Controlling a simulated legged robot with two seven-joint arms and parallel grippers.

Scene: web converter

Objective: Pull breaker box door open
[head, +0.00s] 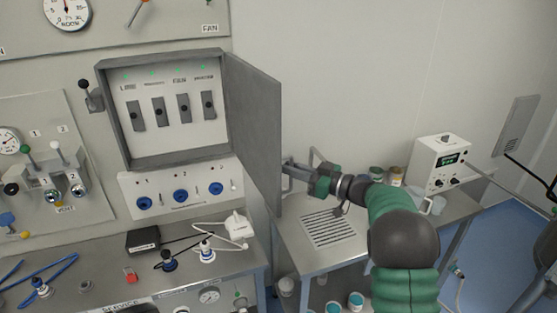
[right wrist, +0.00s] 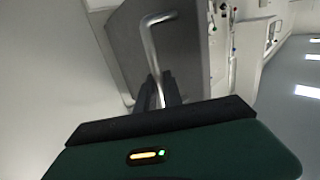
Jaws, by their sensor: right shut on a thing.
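The grey breaker box (head: 165,110) on the wall panel stands open, with several dark switches and small green lights inside. Its door (head: 254,125) is hinged on the right side and swung well outward. My right gripper (head: 290,178) is at the outer face of the door, near its lower free part, shut on the door handle. In the right wrist view, the bent metal handle (right wrist: 150,50) runs down to the dark fingers (right wrist: 157,92), with the grey door (right wrist: 185,50) behind it. The fingertips are partly hidden in the head view. My left gripper is not in view.
A metal side table (head: 350,238) with a slotted plate stands below my right arm. A white instrument box (head: 440,162) and small jars (head: 395,175) are at its back. The left bench holds a black box (head: 142,240) and cables. A lever (head: 86,95) sits left of the breaker box.

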